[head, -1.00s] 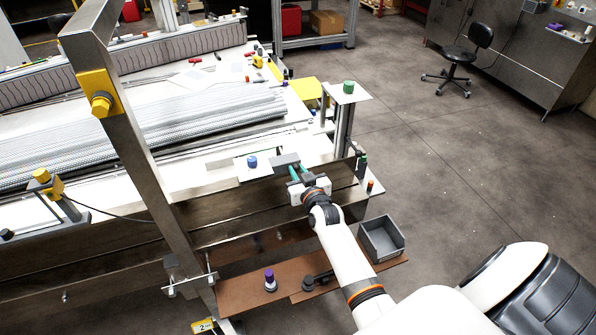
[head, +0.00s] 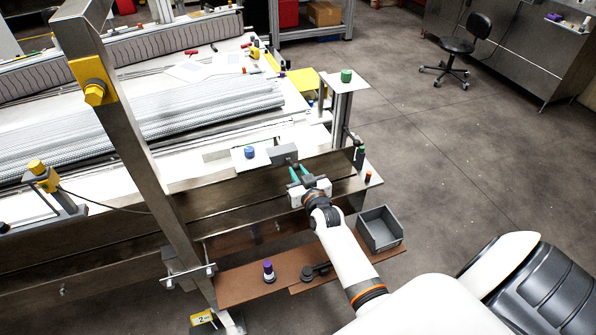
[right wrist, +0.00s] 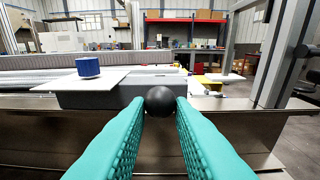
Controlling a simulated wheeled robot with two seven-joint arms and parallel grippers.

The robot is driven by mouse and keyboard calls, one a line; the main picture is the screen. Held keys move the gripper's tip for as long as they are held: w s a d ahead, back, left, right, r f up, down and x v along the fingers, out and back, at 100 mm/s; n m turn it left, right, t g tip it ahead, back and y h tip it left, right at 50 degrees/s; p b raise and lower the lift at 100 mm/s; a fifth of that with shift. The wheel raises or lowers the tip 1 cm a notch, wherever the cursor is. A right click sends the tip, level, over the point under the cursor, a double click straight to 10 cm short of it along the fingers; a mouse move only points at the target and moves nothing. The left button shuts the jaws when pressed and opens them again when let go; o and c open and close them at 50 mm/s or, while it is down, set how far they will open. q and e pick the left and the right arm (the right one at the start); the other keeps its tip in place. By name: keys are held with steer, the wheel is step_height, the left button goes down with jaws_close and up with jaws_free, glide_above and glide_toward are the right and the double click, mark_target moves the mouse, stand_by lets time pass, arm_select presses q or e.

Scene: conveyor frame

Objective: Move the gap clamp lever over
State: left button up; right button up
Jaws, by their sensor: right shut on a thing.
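The gap clamp lever shows in the right wrist view as a round black ball knob (right wrist: 160,101) in front of a grey block (right wrist: 104,93). In the head view the grey block (head: 283,154) sits at the near edge of the machine, beside a white plate with a blue knob (head: 249,152). My right gripper (head: 298,171) has teal fingers and is shut on the black knob, with one finger on each side of it (right wrist: 159,108). The knob is too small to make out in the head view, and the lever's shaft is hidden. My left gripper is out of view.
A steel beam (head: 240,190) runs below the block. A post with a green knob (head: 346,76) and a small orange-capped piece (head: 368,176) stand to the right. A grey bin (head: 380,230) and a brown shelf (head: 235,286) lie below.

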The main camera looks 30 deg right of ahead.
steer(key=shift+s+a+f, duration=0.1)
steer(key=shift+s+f, duration=0.2)
steer(key=shift+f, duration=0.4)
steer(key=shift+s+f+b, duration=0.15)
steer(key=shift+f+b, duration=0.75)
steer(key=shift+f, duration=0.25)
steer(key=shift+c, duration=0.2)
steer(key=o, duration=0.9)
steer(key=shift+r, duration=0.1)
steer(key=shift+c, duration=0.2)
